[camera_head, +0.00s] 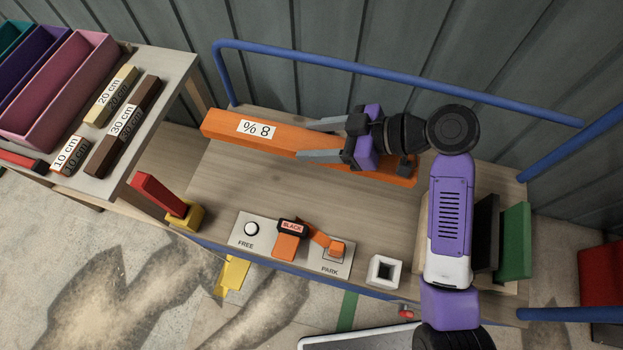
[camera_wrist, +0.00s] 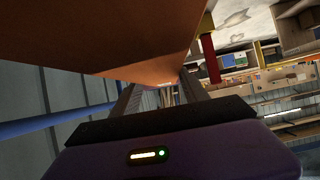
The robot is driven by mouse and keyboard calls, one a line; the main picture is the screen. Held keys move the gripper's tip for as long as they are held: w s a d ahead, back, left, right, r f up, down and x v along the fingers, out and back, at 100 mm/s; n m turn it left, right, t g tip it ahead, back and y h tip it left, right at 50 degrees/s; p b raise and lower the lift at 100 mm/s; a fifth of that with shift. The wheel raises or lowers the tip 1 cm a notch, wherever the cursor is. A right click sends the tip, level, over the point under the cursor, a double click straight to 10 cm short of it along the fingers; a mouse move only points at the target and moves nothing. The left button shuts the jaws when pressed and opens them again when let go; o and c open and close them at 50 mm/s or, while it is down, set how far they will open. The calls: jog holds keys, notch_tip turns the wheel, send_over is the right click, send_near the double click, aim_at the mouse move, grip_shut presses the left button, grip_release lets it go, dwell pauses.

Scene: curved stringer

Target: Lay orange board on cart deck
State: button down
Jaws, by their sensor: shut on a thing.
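The orange board (camera_head: 225,128) is long, with a white label reading "% 8". It lies lengthwise along the back of the wooden cart deck (camera_head: 240,190) in the head view. My gripper (camera_head: 308,140) has one grey finger on each long side of the board and is shut on it. The board's right part passes under my gripper and arm. I cannot tell whether the board touches the deck or is just above it. In the wrist view the board (camera_wrist: 110,40) fills the upper left, close to my gripper's fingers (camera_wrist: 165,95).
A blue rail (camera_head: 400,83) runs behind the deck. Left is a table (camera_head: 160,72) with coloured bins and labelled blocks.

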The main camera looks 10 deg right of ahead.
notch_tip(320, 180, down, 18)
jog(key=shift+f+b, duration=0.1)
jog(key=shift+b, duration=0.75)
jog(key=shift+f, duration=0.1)
jog(key=c, duration=0.6)
grip_release()
jog(key=shift+r, duration=0.2)
jog(key=p+v, duration=0.3)
jog(key=v, duration=0.9)
jog(key=shift+p, duration=0.4)
